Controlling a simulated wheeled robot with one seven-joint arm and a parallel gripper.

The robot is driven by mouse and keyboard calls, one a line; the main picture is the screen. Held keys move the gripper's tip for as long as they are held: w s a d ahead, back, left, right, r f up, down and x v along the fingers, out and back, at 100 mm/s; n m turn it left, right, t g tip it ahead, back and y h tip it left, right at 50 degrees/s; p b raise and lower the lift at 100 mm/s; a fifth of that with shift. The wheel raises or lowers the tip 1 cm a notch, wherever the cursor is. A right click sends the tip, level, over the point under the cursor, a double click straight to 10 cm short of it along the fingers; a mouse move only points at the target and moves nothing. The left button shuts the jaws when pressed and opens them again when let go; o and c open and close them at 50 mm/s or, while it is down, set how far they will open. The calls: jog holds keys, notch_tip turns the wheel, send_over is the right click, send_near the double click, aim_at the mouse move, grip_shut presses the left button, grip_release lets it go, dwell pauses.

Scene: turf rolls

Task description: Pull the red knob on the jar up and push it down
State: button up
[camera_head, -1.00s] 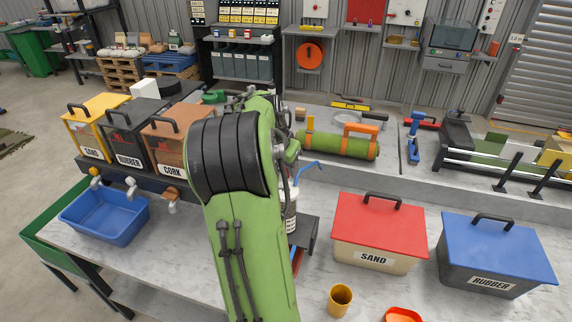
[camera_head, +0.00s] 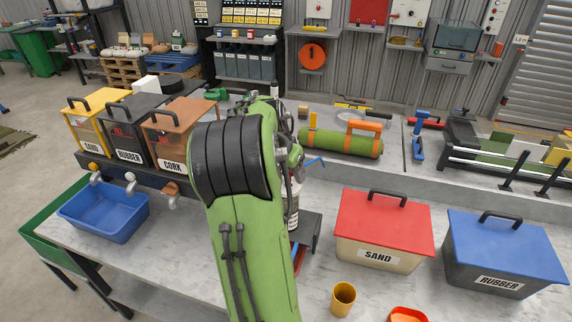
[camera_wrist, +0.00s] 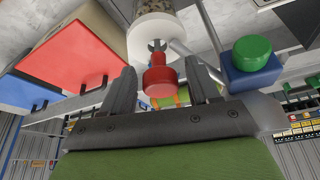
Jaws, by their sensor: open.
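The red knob (camera_wrist: 159,80) shows in the wrist view on a short grey stem under the end of the pale, see-through jar (camera_wrist: 155,34). My gripper (camera_wrist: 160,68) is open, with one finger on each side of the knob. Gaps show between the knob and both fingers in this view. In the head view, part of the jar (camera_head: 293,212) shows just right of my green arm. My arm hides the knob and my gripper there.
A green knob on a blue block (camera_wrist: 252,62) is right of the jar in the wrist view. In the head view, a red-lidded SAND box (camera_head: 384,228), a blue-lidded RUBBER box (camera_head: 505,252) and a yellow cup (camera_head: 343,298) stand to the right. A blue basin (camera_head: 103,215) is left.

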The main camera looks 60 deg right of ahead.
jog(key=p+v, duration=0.3)
jog(key=v, duration=1.2)
jog(key=shift+r, duration=0.2)
jog(key=shift+w+a, duration=0.1)
jog(key=shift+a, duration=0.1)
